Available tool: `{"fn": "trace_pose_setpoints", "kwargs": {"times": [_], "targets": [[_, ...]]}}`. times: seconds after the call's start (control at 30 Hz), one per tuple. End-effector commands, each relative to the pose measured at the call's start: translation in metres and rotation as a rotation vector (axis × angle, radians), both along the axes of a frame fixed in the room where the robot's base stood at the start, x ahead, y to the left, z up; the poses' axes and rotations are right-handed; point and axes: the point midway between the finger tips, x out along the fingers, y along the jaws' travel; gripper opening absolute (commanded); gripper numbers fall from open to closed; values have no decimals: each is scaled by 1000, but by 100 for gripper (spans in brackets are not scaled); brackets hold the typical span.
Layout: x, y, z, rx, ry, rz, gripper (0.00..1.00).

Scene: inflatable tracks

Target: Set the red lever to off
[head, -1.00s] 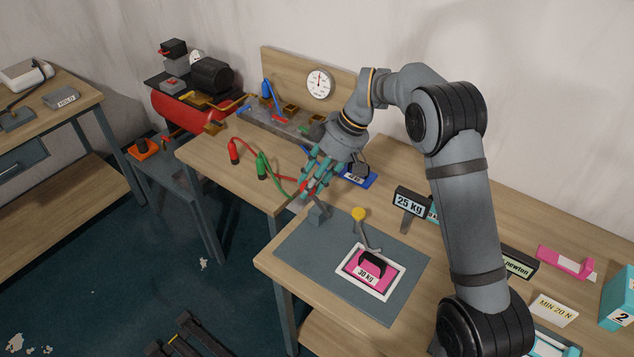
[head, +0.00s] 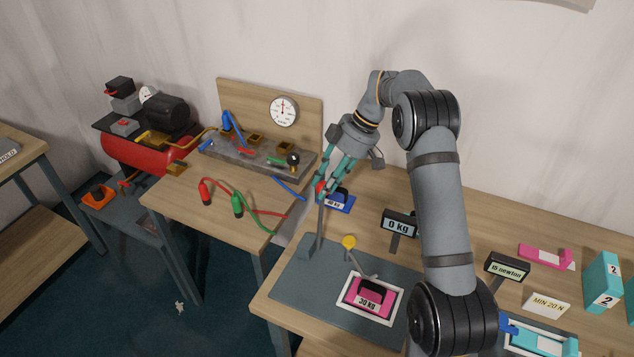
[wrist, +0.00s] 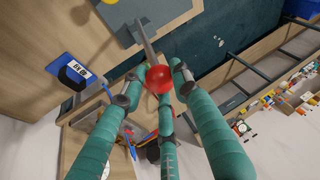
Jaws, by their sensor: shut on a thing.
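The red lever (head: 321,222) is a grey bar with a red knob (head: 320,188), rising from a grey base on the dark plate of the front bench. It stands nearly upright. My gripper (head: 328,180) has teal fingers and is shut on the knob at the lever's top. In the wrist view the red knob (wrist: 159,79) sits between the fingertips, with the lever bar (wrist: 147,42) running up from it. The fingers hide part of the knob in the head view. I see no on or off marking on the lever.
A yellow-knobbed lever (head: 349,242) and a pink 30 kg weight (head: 368,292) stand close by on the plate. A display (head: 399,224) reads 0 Kg. Red and green hoses lie on the left bench.

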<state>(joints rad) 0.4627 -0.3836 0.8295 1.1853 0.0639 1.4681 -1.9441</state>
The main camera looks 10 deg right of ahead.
Motion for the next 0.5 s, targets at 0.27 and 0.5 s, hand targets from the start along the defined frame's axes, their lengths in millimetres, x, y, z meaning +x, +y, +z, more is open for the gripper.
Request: {"fn": "trace_pose_setpoints", "kwargs": {"times": [0.27, 0.5], "targets": [[6, -4, 1, -3, -21, -3, 0], [6, -6, 2, -3, -20, -7, 35]]}}
